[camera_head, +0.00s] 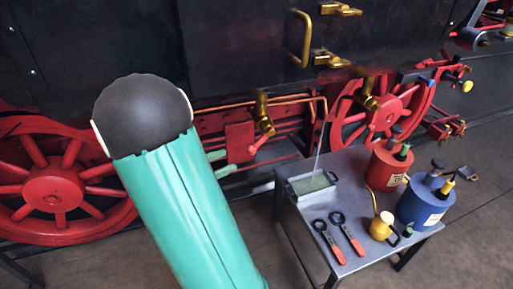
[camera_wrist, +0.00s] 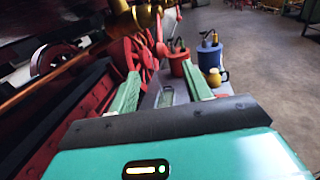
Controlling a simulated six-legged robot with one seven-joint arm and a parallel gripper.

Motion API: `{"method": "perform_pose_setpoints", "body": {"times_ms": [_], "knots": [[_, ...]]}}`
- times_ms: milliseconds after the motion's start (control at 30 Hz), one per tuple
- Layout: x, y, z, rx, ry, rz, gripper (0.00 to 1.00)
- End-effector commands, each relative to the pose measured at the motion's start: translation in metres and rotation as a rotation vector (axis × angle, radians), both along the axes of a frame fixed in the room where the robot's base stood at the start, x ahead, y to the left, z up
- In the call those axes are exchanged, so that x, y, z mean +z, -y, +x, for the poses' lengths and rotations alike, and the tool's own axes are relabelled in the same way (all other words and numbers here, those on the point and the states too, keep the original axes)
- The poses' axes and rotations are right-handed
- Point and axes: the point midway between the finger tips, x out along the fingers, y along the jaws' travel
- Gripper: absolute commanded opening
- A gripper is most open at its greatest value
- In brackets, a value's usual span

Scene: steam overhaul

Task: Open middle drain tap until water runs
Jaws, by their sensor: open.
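A brass tap (camera_head: 263,112) hangs low on the black engine side, with a red lever (camera_head: 258,144) below it. A brass tap body (camera_wrist: 130,20) and red lever (camera_wrist: 160,38) also show at the top of the wrist view. A second brass tap (camera_head: 368,94) is farther right. My gripper (camera_head: 222,163) is open and empty, with its green fingers just left of the lever. In the wrist view my gripper (camera_wrist: 162,72) points toward the lever, which appears beyond the fingertips; I see no contact.
A grey table (camera_head: 348,268) holds the tray (camera_head: 290,188), two red-handled wrenches (camera_head: 340,238), a red can (camera_head: 384,172), a blue can (camera_head: 422,206) and a small yellow can (camera_head: 381,229). Red wheels (camera_head: 55,190) line the engine. A copper pipe (camera_head: 298,99) runs beside the tap.

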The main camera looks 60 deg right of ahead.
Motion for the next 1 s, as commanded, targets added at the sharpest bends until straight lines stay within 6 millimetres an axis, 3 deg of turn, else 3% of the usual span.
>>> {"method": "perform_pose_setpoints", "body": {"times_ms": [533,700,1000], "knots": [[0.000,0.085,-0.057,-0.005,0.003,0.001,0.49],[0.000,0.097,-0.064,-0.002,0.003,0.001,0.49],[0.000,0.098,-0.065,-0.001,0.003,0.001,0.47]]}}
